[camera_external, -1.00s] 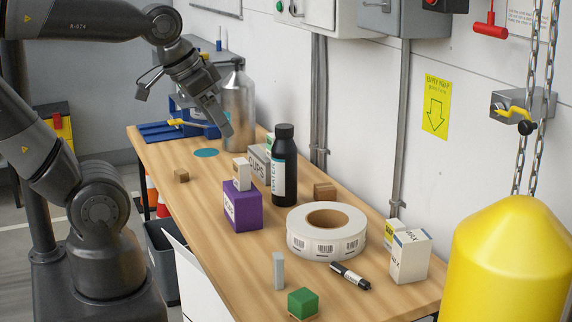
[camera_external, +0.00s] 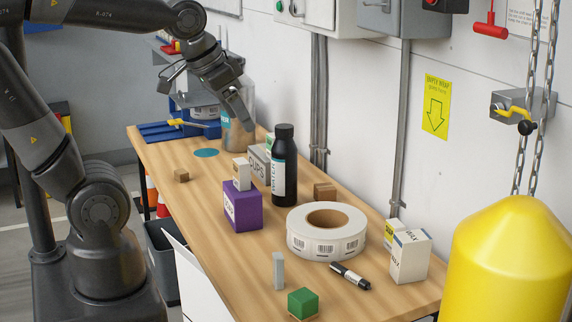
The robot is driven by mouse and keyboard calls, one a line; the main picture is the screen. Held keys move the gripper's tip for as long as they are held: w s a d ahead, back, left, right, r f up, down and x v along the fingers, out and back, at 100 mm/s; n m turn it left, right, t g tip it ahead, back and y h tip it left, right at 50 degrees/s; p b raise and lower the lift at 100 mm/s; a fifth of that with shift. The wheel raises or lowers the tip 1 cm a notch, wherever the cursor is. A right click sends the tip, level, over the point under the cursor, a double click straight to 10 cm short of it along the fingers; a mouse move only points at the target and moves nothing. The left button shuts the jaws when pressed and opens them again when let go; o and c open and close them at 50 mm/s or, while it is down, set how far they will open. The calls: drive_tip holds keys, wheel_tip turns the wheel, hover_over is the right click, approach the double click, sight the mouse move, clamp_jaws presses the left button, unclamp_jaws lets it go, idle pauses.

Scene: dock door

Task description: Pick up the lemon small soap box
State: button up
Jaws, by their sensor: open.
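My gripper (camera_external: 208,104) is open and empty, with its fingers spread, above the far end of the wooden table, in front of the metal canister. I cannot tell for certain which box is the lemon small soap box. A small box with a yellow face (camera_external: 389,234) stands at the right, partly hidden behind the white box marked like "MAX" (camera_external: 410,257). Another small white and tan box (camera_external: 241,174) sits on top of the purple box (camera_external: 242,206). Its lettering is too small to read. My gripper is apart from all of these boxes.
A dark bottle (camera_external: 284,165) stands beside a grey box (camera_external: 260,164) mid-table. A large label roll (camera_external: 326,230), a marker (camera_external: 350,275), a green block (camera_external: 303,303) and a grey block (camera_external: 278,270) lie nearer. A blue rack (camera_external: 186,125) and metal canister (camera_external: 238,135) stand at the back.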

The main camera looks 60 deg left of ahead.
drive_tip(key=w+f, duration=0.3)
drive_tip(key=w, duration=1.1)
drive_tip(key=m+g, duration=0.1)
hover_over(396, 223)
drive_tip(key=s, duration=0.7)
wheel_tip(396, 223, down, 16)
drive_tip(key=shift+h, duration=0.3)
drive_tip(key=x, duration=0.8)
drive_tip(key=w+a+x, duration=0.1)
drive_tip(key=x, duration=0.4)
drive_tip(key=shift+s+x, duration=0.15)
drive_tip(key=shift+x, duration=1.35)
drive_tip(key=shift+s+x, duration=0.2)
drive_tip(key=shift+x, duration=1.25)
drive_tip(key=shift+f, duration=0.15)
drive_tip(key=shift+c, duration=0.4)
